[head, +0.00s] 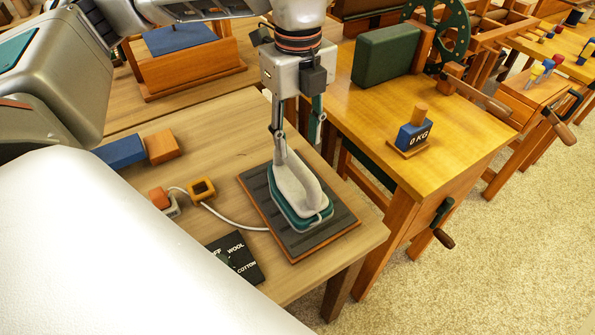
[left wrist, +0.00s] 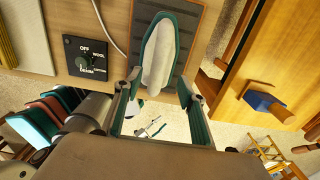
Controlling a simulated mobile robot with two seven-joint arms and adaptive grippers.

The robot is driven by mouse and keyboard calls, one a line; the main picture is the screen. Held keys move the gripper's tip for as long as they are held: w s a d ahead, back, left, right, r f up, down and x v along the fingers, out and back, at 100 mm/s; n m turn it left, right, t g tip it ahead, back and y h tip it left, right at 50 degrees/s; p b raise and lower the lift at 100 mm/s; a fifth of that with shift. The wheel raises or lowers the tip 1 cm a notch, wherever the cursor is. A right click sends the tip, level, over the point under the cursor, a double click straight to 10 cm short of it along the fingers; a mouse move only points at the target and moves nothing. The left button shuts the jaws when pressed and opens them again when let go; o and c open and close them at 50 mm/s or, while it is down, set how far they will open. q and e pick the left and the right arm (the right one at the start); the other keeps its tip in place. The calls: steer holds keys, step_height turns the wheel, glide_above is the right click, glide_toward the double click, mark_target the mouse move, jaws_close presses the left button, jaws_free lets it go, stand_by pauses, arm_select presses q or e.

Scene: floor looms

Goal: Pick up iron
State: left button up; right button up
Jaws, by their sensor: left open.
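The iron (head: 298,192), with a pale grey handle and a teal base, stands on a dark ribbed pad with a wooden edge (head: 340,222) on the nearer wooden table. My left gripper (head: 296,130) points down above the far end of the iron, with its fingers apart. In the left wrist view, the iron (left wrist: 160,52) lies ahead, between the two open fingers (left wrist: 158,90) as seen from there. No firm contact can be made out. My right gripper is not in view.
A white cord (head: 232,221) runs from the iron towards an orange-and-grey plug. A black dial plate (head: 236,258) marked WOOL and COTTON lies in front. Blue and orange blocks (head: 121,151) are at left. A second table at right holds a blue 0 KG block (head: 413,134).

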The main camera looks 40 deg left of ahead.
mark_target(297, 160)
arm_select(q)
step_height(297, 160, down, 2)
steer(key=shift+s, duration=0.15)
steer(key=shift+a+f+b, duration=0.1)
steer(key=shift+f+b, duration=0.25)
steer(key=shift+f, duration=2)
steer(key=shift+f, duration=0.25)
jaws_close()
